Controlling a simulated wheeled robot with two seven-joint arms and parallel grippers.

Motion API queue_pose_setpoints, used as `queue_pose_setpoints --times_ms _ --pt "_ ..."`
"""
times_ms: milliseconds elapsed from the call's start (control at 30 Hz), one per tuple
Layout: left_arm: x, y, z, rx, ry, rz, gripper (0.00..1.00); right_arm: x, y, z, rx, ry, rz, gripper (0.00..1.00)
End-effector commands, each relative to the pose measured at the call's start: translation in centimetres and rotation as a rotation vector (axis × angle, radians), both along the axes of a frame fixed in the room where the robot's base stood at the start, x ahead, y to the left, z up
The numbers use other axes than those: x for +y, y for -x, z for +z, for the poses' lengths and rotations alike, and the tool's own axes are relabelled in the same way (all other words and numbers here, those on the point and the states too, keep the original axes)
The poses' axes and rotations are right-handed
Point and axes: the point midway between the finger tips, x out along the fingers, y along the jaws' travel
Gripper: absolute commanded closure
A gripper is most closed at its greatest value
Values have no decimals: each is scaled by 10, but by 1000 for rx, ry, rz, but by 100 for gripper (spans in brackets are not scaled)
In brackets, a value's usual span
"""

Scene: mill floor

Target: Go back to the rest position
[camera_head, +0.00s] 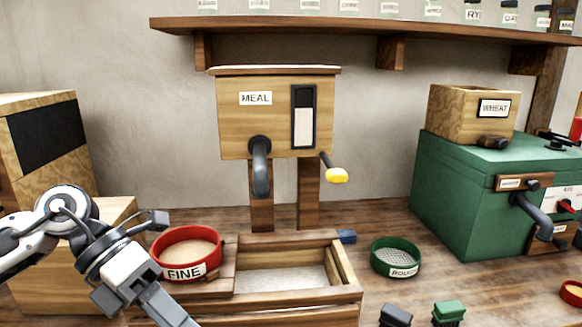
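My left arm comes in from the left edge and bends down toward the lower middle. Its gripper (163,303) is in front of the red FINE sieve and the wooden bin, pointing down and right. The fingertips run off the bottom edge, so whether it is open or shut does not show. No held object is visible. My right arm and gripper are not in view.
A red FINE sieve (188,250) sits left of a wooden bin (345,285) below the MEAL hopper (277,125). A green ROUGH sieve (397,257), small black (395,316) and green (448,313) blocks, and a green mill (455,190) stand right.

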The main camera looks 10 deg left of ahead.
Motion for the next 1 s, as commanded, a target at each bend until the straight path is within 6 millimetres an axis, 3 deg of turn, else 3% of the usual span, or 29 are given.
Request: queue_pose_setpoints --times_ms 33,100,200,267,367,433,500,600,733,833,1000 --pt "-36 6 -4 65 177 5 45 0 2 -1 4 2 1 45" --pt "-76 7 3 162 443 76 45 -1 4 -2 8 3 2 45" --pt "-109 -5 16 338 797 269 45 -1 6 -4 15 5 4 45" --pt "-114 -19 16 461 981 432 45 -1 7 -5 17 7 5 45" --pt "-103 -47 -9 690 1219 776 45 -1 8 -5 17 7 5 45" --pt "-86 -60 -48 865 1325 1060 45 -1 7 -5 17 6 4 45" --pt "-68 -60 -99 1040 1372 1351 45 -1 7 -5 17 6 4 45" --pt "-51 -39 -168 1245 1350 1697 45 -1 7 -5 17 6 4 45" --pt "-41 3 -235 1450 1253 2028 45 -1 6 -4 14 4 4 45" --pt "-40 33 -266 1555 1174 2188 45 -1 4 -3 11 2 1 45" --pt "-40 57 -287 1633 1102 2302 45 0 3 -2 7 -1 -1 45"
